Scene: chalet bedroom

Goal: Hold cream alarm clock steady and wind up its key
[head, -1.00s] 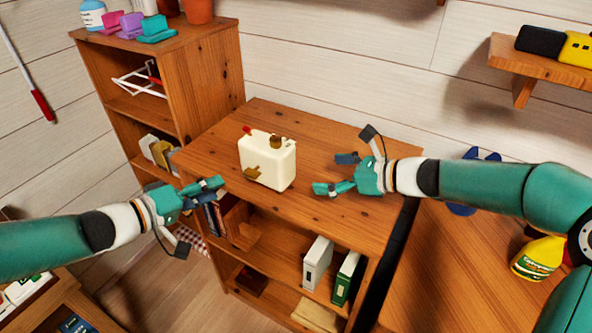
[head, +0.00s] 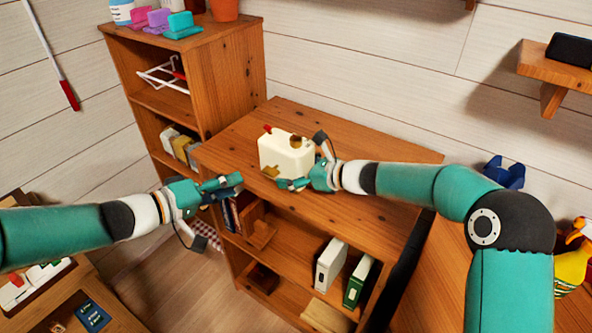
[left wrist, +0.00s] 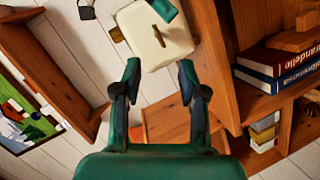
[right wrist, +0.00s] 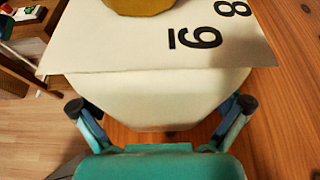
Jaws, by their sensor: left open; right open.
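The cream alarm clock (head: 283,153) stands on the wooden shelf top, with a red piece and a brass knob on top. A brass key-like bar shows on its face in the left wrist view (left wrist: 158,36). My right gripper (head: 302,165) is open at the clock's right side. In the right wrist view, the clock body (right wrist: 160,90) lies between its spread fingers (right wrist: 160,104); contact cannot be told. Large black numerals show there. My left gripper (head: 233,184) is open and empty, short of the clock at the left. In the left wrist view its fingers (left wrist: 160,68) point at the clock.
A taller shelf unit (head: 228,75) stands behind left. The shelf top (head: 375,200) is bare right of the clock. A wall shelf (head: 560,68) hangs at the upper right.

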